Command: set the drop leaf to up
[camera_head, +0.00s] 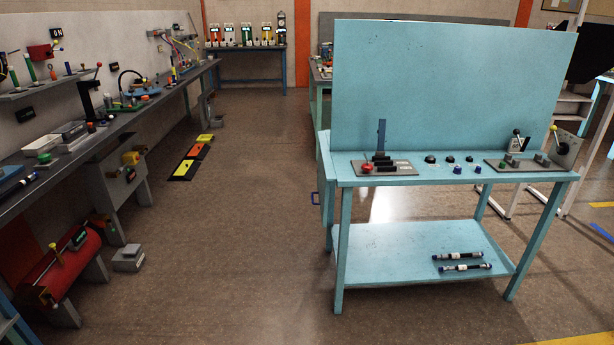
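A light blue workbench (440,177) with a tall back panel (450,90) stands at the right. A narrow light blue panel (325,180) hangs down at the bench's left end, seen nearly edge-on. It looks like the drop leaf in a lowered position. A small dark blue handle or bracket (315,198) shows at its outer side. Neither of my grippers is in view.
Control plates with a red button (366,168) and levers sit on the bench top. A long cluttered bench (105,140) runs along the left wall.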

